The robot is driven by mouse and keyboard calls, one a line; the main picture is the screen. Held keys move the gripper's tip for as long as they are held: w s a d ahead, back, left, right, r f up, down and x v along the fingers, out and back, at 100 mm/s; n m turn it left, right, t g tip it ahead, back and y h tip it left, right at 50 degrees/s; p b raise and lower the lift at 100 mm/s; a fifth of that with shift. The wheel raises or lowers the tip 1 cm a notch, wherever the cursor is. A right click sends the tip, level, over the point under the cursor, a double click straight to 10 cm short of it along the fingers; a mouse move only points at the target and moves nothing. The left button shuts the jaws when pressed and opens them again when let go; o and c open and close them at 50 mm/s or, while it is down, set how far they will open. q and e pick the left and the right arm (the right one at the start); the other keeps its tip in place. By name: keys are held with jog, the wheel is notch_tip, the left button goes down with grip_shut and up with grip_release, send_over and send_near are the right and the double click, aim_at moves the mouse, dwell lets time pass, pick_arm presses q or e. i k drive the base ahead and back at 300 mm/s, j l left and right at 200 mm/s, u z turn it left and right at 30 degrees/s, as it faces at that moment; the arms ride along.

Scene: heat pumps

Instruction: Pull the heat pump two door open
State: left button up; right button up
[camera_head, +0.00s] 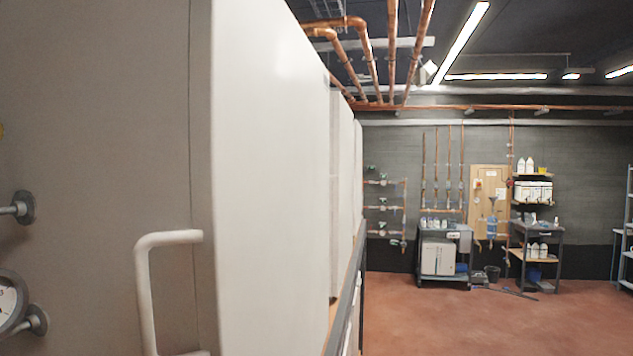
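A tall light-grey cabinet front (95,120) fills the left of the head view, very close to the camera. A white bar handle (146,290) stands out from it at the lower left. The cabinet's pale side (270,170) faces right. I see no number on it, so I cannot tell which heat pump it is. The door looks closed, with no gap at the seam. Neither of my grippers is in view.
A round gauge (10,302) and a pipe fitting (22,207) stick out at the far left. More cabinets (344,190) stand in line behind. Copper pipes (392,50) run overhead. A workbench (445,255) stands at the back wall. The reddish floor (470,325) at right is clear.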

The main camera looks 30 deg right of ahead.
aim_at(341, 189)
jog(key=l+z, duration=0.75)
jog(key=z, duration=0.15)
jog(key=i+l+u, duration=0.15)
jog(key=l+u, duration=0.15)
jog(key=i+l+u, duration=0.25)
jog(key=l, duration=0.3)
jog(key=l+u, duration=0.3)
jog(key=l, duration=0.15)
